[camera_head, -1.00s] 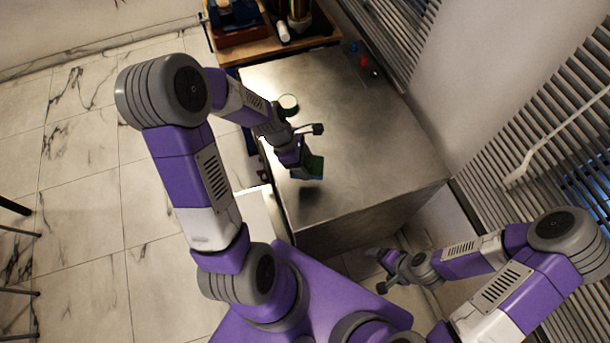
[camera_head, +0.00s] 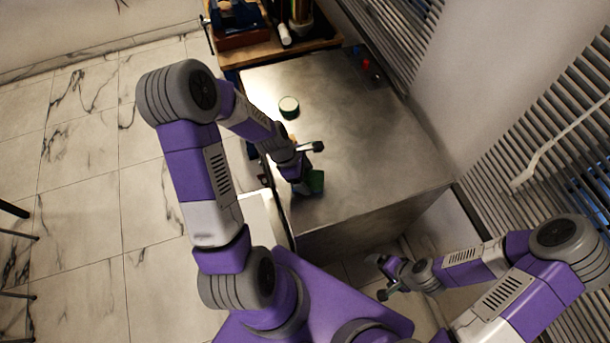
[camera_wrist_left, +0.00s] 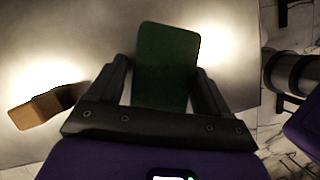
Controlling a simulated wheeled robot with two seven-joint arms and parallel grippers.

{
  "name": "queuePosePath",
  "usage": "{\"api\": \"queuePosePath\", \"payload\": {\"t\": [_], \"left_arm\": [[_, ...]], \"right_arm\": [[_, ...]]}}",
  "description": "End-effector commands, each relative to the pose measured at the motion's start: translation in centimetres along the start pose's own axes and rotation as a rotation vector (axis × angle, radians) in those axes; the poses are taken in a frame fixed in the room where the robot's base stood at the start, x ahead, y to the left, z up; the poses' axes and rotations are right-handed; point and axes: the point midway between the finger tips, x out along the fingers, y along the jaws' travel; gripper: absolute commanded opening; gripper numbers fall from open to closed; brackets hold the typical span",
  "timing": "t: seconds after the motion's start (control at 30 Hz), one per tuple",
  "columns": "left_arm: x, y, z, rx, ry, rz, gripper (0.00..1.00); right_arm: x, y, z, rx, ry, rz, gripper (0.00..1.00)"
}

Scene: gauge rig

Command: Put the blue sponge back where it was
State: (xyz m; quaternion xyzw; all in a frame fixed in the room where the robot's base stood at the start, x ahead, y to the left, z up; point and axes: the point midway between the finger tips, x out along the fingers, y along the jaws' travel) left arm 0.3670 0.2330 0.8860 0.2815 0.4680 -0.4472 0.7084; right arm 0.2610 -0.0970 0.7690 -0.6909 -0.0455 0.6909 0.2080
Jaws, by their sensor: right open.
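A block with a green face (camera_head: 316,182) is at my left gripper (camera_head: 309,180), over the near left part of the metal worktop (camera_head: 365,140). In the left wrist view the green block (camera_wrist_left: 167,65) stands between the two fingers of the left gripper (camera_wrist_left: 164,85), which are closed against its sides. Only its green face shows clearly; I cannot make out a blue part. It looks at or very near the worktop surface. My right gripper (camera_head: 382,278) is open and empty, low at the right, away from the worktop.
A round green tub with a pale top (camera_head: 289,107) stands on the worktop. A tan block (camera_wrist_left: 45,106) lies left of the gripper in the wrist view. Small red and blue items (camera_head: 366,63) sit at the back edge. The worktop's right half is clear.

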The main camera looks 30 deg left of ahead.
Motion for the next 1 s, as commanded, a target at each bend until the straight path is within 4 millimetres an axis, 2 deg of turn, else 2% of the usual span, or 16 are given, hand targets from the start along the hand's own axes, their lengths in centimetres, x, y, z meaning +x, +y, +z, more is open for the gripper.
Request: {"api": "queuePosePath", "payload": {"t": [0.1, 0.33, 0.47, 0.57, 0.8, 1.0], "left_arm": [[0.0, 0.0, 0.0, 0.0, 0.0, -0.001, 0.93], [0.0, -0.1, 0.0, 0.0, 0.0, -0.001, 0.93], [-0.7, 0.0, 0.2, 0.0, 0.001, 0.001, 0.93], [-2.3, 0.1, 0.1, 0.0, 0.002, 0.004, 0.93], [-7.7, 0.1, 0.2, 0.0, 0.001, 0.006, 0.93], [-11.0, 0.1, 0.2, 0.0, 0.001, 0.003, 0.93]], "right_arm": [[0.0, 0.0, 0.0, 0.0, 0.0, 0.0, 0.99], [-0.1, 0.0, 0.0, 0.0, 0.0, 0.0, 0.99], [-0.4, -0.1, 0.0, 0.0, 0.0, 0.0, 0.99], [-0.7, -0.3, 0.0, 0.0, 0.0, 0.0, 0.99], [-1.8, -0.7, 0.1, 0.0, 0.0, 0.0, 0.99], [-2.4, -0.9, 0.1, 0.0, 0.0, 0.0, 0.99]]}}
